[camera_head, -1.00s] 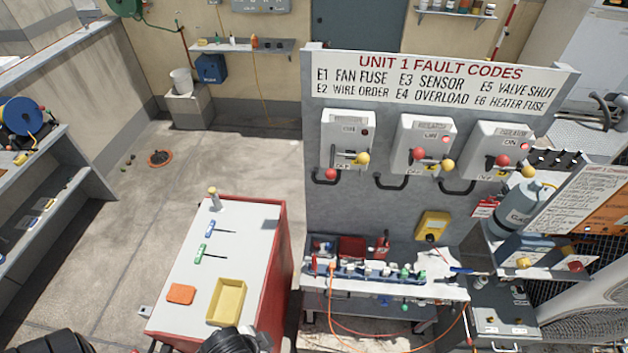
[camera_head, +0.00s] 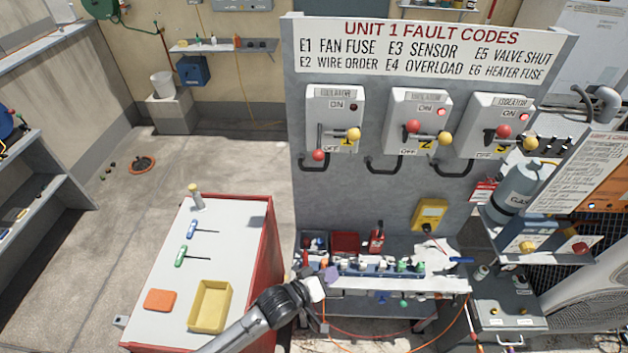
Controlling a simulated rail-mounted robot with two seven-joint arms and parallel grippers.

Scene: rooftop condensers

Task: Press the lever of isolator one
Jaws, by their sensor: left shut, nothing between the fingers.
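Isolator one (camera_head: 334,118) is the leftmost of three grey boxes on the upright panel, with a yellow number 1 tag. Its lever has a red knob (camera_head: 318,155) low at the left by the OFF mark and a yellow knob (camera_head: 353,134) at the right. Its lamp (camera_head: 353,107) looks dark. My left gripper (camera_head: 326,279) is shut and empty, over the left end of the workbench, well below isolator one and apart from it. Its fingertips are small and hard to make out. My right gripper is not in view.
Isolators two (camera_head: 418,120) and three (camera_head: 497,125) stand to the right, with red lamps lit and red knobs higher. The cluttered workbench (camera_head: 440,288) lies below the panel. A red-sided cart (camera_head: 235,225) with a yellow tray (camera_head: 209,306) stands left. Panel space below the isolators is mostly bare.

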